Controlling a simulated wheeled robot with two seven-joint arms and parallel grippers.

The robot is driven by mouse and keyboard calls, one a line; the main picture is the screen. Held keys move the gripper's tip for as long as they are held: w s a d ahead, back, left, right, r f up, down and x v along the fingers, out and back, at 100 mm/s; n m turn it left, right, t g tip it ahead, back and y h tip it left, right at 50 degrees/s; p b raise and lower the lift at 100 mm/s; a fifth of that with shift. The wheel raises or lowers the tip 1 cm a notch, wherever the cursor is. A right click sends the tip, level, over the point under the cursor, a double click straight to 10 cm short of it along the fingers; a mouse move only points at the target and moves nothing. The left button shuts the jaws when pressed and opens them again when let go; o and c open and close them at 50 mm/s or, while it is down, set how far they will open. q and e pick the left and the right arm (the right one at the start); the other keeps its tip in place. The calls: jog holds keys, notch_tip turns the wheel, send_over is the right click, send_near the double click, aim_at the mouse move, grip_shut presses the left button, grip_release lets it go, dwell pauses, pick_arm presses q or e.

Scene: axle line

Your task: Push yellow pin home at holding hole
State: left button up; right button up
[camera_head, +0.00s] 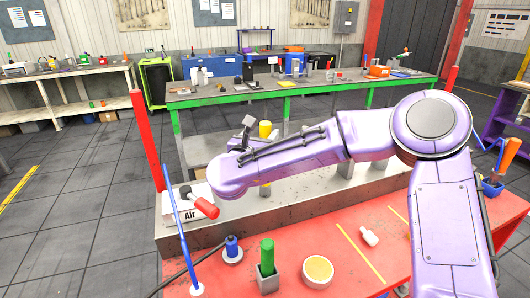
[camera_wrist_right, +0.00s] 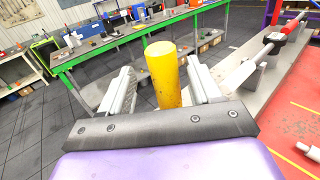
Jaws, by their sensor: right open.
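The yellow pin (camera_head: 265,129) stands upright behind my right arm in the head view; the arm hides its middle. It also shows in the right wrist view (camera_wrist_right: 165,75), between the two fingers of my right gripper (camera_wrist_right: 163,92). The fingers are apart on either side of the pin, with a gap visible on each side. In the head view, part of my right gripper (camera_head: 246,132) shows just left of the pin. The holding hole is hidden, so I cannot tell how deep the pin sits. My left gripper is not in view.
A red table (camera_head: 215,275) in front holds a green pin (camera_head: 267,252) in a grey block, a blue-topped piece (camera_head: 232,247), a yellow round dish (camera_head: 318,270) and a white piece (camera_head: 369,236). An air box (camera_head: 187,208) with a red handle stands left. A green-edged bench (camera_head: 300,88) is behind.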

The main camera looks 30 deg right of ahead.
jog(key=p+x, duration=0.2)
jog(key=x, duration=0.2)
jog(key=shift+s+d, duration=0.1)
jog(key=shift+s, duration=0.1)
jog(key=shift+w+d+f, duration=0.1)
jog(key=shift+d+f, duration=0.05)
jog(key=c, duration=0.7)
grip_shut()
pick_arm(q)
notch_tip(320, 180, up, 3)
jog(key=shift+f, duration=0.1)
